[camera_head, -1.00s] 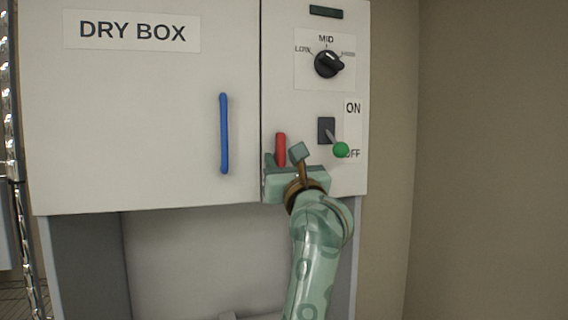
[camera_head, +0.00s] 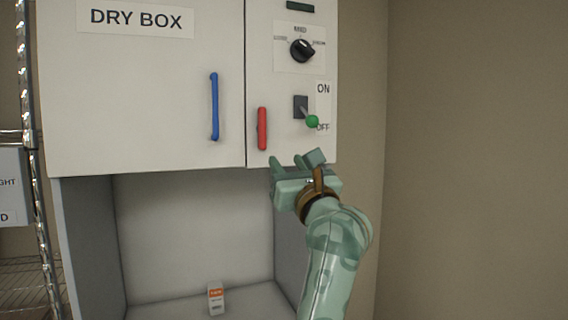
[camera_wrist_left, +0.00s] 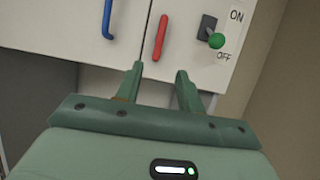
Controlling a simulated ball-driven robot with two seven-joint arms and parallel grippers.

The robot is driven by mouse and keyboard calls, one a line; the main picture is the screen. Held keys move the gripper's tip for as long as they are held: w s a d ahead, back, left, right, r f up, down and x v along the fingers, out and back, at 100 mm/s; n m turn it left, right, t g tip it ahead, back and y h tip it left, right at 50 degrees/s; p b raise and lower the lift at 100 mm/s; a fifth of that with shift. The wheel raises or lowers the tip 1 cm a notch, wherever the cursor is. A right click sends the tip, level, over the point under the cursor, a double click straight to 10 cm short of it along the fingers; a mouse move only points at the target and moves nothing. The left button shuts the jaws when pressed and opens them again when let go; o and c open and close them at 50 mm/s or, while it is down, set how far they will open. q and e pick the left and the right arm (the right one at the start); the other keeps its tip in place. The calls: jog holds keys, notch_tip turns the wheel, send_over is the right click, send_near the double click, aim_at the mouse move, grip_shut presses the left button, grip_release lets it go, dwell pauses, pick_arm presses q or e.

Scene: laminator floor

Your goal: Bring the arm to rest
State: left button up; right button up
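My left gripper (camera_head: 298,160) is pale green and open, with nothing between its fingers. It is just below the lower edge of the dry box's (camera_head: 150,85) control panel, apart from the red handle (camera_head: 262,128). In the left wrist view the two fingers (camera_wrist_left: 160,84) stand apart, with the red handle (camera_wrist_left: 160,38) beyond them. The green-tipped switch (camera_head: 312,121) points down toward OFF. My right gripper is in neither view.
A blue handle (camera_head: 214,106) is on the dry box door. A black dial (camera_head: 302,50) sits above the switch. A small white and orange carton (camera_head: 216,299) stands in the open bay below. A wire rack (camera_head: 38,200) stands at the left. The right side shows bare wall.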

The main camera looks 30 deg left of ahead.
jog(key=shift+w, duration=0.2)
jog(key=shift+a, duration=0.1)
